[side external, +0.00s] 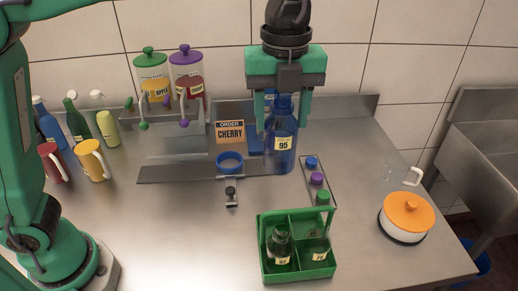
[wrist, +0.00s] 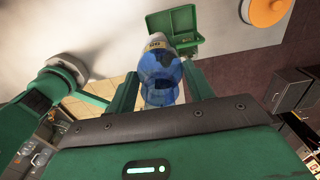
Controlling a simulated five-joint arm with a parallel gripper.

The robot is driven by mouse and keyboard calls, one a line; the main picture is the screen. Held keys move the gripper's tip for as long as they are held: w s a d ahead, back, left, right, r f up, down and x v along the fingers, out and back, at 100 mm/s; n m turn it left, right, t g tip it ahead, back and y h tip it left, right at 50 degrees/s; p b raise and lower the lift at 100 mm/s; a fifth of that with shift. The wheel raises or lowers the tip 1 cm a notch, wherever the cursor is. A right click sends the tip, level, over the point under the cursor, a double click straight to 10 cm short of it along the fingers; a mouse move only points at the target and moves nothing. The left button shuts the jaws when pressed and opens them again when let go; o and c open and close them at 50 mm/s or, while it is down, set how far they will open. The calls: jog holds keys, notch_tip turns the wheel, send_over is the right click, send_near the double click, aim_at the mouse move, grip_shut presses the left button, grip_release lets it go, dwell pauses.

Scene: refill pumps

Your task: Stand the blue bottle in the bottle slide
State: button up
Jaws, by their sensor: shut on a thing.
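The blue bottle (side external: 281,150) with a yellow "95" label is upright in my gripper (side external: 283,104), whose fingers close on its upper part. The bottle also shows between the fingers in the wrist view (wrist: 162,75). Its base is near the right end of a long grey metal rail (side external: 165,173), which appears to be the bottle slide. I cannot tell whether the base touches the surface. A blue ring (side external: 230,162) sits on the rail to the left of the bottle, and a small dark knob (side external: 231,192) stands in front of it.
An order card (side external: 230,132) reads "CHERRY". Two pump dispensers (side external: 152,80) stand at the back left, with bottles and mugs (side external: 92,160) farther left. In front are coloured caps (side external: 317,180) and a green crate (side external: 297,273) with two bottles. An orange-lidded pot (side external: 407,216) is right.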

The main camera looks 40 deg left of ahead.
jog(key=shift+r, duration=0.3)
jog(key=shift+r, duration=0.1)
jog(key=shift+r, duration=0.55)
notch_tip(320, 180, up, 4)
jog(key=shift+f, duration=0.1)
jog(key=w+a+n, duration=0.2)
jog(key=w+a, duration=0.3)
jog(key=a, duration=0.7)
jog(key=w+a+n, duration=0.3)
jog(key=w+a, duration=0.3)
jog(key=a, duration=0.7)
notch_tip(320, 180, down, 22)
jog(key=shift+s+d, duration=0.2)
jog(key=shift+d, duration=0.1)
jog(key=shift+f, duration=1.3)
